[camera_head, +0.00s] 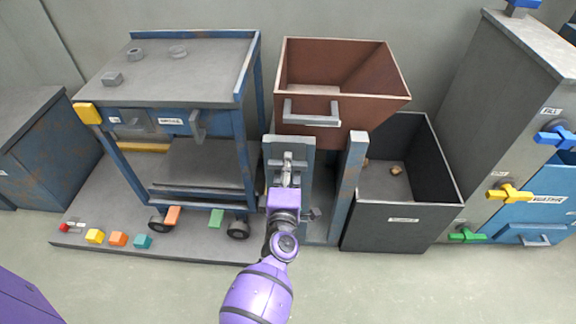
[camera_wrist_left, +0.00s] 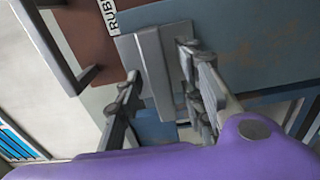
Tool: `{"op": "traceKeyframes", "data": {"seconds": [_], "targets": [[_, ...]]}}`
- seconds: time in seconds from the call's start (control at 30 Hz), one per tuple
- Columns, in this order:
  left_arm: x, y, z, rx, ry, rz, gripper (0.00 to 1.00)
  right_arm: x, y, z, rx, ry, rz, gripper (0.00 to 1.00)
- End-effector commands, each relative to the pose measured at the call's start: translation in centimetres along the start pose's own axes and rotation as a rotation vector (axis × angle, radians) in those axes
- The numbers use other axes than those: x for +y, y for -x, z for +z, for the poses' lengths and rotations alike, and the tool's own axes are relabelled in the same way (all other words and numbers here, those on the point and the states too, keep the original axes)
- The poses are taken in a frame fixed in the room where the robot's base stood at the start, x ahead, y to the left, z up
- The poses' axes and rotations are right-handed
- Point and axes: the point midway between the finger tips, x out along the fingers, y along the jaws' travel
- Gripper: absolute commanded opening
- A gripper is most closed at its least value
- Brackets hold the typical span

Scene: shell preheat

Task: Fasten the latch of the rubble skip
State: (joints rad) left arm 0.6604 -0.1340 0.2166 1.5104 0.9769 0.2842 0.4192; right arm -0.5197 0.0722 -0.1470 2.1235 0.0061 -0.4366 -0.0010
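The rubble skip (camera_head: 385,88) is a brown, open-topped tilting bin with a grey handle (camera_head: 312,120) on its front. It stands between two blue-grey posts; the wrist view shows its brown wall (camera_wrist_left: 88,38) and part of its label. A grey latch piece (camera_wrist_left: 152,68) lies over a flat plate at the top of the left post (camera_head: 272,148). My left gripper (camera_head: 288,168) is at this post, and its two fingers are spread on either side of the latch piece in the wrist view. I cannot tell whether they touch it. My right gripper is not in view.
A blue-framed cart (camera_head: 185,80) stands at the left, with several coloured blocks on the low platform before it. A dark bin (camera_head: 400,225) stands right of the posts. Cabinets with blue, yellow (camera_head: 508,193) and green handles are at the far right. The front floor is clear.

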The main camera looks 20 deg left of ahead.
Motion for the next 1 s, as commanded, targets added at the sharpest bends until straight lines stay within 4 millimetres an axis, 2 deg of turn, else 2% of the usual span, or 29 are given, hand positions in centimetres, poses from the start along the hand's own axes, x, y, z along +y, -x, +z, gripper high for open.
{"op": "traceKeyframes", "data": {"seconds": [0.1, 0.37, 0.4, 0.67, 1.0], "targets": [[-0.02, -0.86, -0.03, 0.000, -0.001, 0.000, 0.36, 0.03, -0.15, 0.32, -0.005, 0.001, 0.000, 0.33], [-0.01, -1.06, -0.04, 0.000, -0.001, 0.000, 0.36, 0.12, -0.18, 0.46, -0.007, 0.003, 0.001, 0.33], [0.00, -1.06, -0.04, 0.000, -0.001, 0.000, 0.35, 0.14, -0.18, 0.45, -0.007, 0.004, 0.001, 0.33], [0.00, -1.03, -0.04, 0.000, -0.001, 0.000, 0.01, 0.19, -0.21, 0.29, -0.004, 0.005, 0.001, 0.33], [-0.04, -1.01, -0.04, 0.000, 0.026, -0.001, 0.00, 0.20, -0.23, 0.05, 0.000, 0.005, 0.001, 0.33]]}}
